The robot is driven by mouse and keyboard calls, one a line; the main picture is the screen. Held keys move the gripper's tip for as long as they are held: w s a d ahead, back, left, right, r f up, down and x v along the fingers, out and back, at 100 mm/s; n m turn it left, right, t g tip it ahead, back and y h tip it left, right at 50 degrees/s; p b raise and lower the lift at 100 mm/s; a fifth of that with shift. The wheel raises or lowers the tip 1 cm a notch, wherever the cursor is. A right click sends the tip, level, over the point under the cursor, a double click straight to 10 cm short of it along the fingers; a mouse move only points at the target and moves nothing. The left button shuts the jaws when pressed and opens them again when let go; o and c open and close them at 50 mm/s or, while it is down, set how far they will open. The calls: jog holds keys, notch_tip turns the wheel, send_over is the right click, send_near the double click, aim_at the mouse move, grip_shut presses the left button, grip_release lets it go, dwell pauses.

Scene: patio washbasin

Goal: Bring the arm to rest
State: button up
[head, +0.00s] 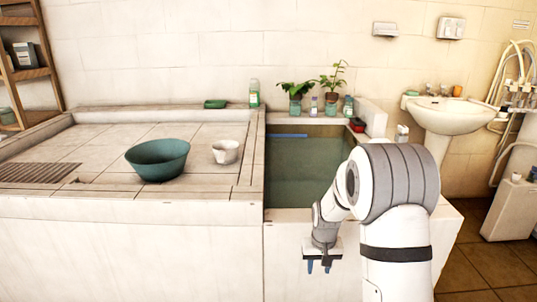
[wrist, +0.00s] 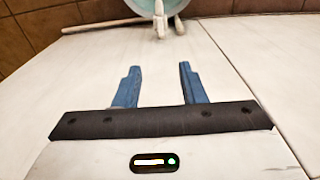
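My arm (head: 392,190) reaches in from the lower right of the head view and bends down at the wrist. My gripper (head: 319,267) hangs in front of the white front wall of the basin, below its rim, with its blue fingers pointing down. In the wrist view my gripper (wrist: 157,72) has its two blue fingers well apart. Nothing is between them. A pale panelled surface fills most of the view behind the fingers.
The water-filled basin (head: 302,178) is behind my gripper. A green bowl (head: 158,160) and a white cup (head: 225,152) stand on the tiled counter (head: 105,198) to the left. A white sink (head: 452,115) is at the right. Brown floor (head: 468,252) shows at lower right.

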jog(key=s+r+t+p, duration=0.1)
jog(key=s+r+p, duration=0.45)
jog(key=r, duration=0.75)
jog(key=s+r+p, duration=0.4)
jog(key=s+r, duration=0.3)
jog(key=r, duration=0.5)
jog(key=s+r+p, duration=0.9)
jog(key=s+r, duration=0.4)
jog(key=s, duration=0.2)
jog(key=shift+a+t, duration=0.15)
jog(key=shift+t, duration=0.25)
